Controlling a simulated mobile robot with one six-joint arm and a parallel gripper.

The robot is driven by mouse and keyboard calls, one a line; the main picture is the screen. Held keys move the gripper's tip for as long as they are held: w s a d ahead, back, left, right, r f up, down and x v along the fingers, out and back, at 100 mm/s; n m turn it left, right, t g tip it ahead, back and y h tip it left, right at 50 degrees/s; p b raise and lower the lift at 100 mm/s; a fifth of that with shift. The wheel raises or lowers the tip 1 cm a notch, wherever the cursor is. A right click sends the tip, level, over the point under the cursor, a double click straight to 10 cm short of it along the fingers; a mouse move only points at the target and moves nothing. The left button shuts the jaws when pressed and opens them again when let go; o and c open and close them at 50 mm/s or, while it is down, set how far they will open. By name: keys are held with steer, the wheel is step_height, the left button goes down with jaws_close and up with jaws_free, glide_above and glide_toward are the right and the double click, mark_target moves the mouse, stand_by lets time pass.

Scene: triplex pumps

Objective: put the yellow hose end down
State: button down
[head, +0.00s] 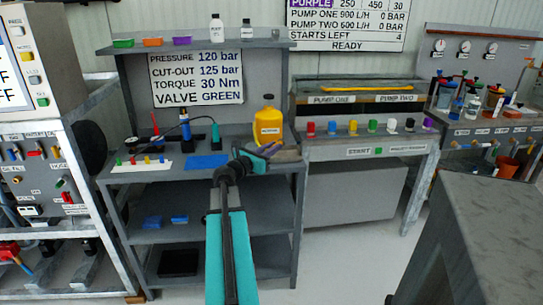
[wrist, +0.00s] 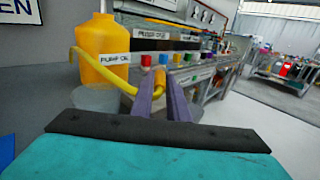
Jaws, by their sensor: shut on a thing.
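My gripper (wrist: 160,82) has purple fingers and is shut on the yellow hose end (wrist: 146,64). In the wrist view the yellow hose (wrist: 101,68) curves from the fingers to the left, across the front of the yellow pump oil bottle (wrist: 104,40). In the head view my gripper (head: 267,152) is over the right part of the grey workbench, just in front of the bottle (head: 268,124). The held hose is too small to make out there.
A blue mat (head: 206,162) and a white strip with coloured parts (head: 141,165) lie to the left. The pump bench (head: 322,152) on the right bears several coloured caps. A yellow bar-like piece (head: 366,88) lies behind them.

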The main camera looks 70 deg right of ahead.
steer(key=f, duration=0.1)
steer(key=f+b, duration=0.1)
steer(key=shift+s+f, duration=0.2)
steer(key=shift+f, duration=0.1)
steer(key=shift+w+a+f, duration=0.15)
steer(key=shift+w+f, duration=0.1)
steer(key=shift+w, duration=0.05)
steer(key=shift+f, duration=0.1)
steer(key=c, duration=1.7)
jaws_free()
steer(key=v, duration=1.2)
steer(key=shift+s, duration=0.1)
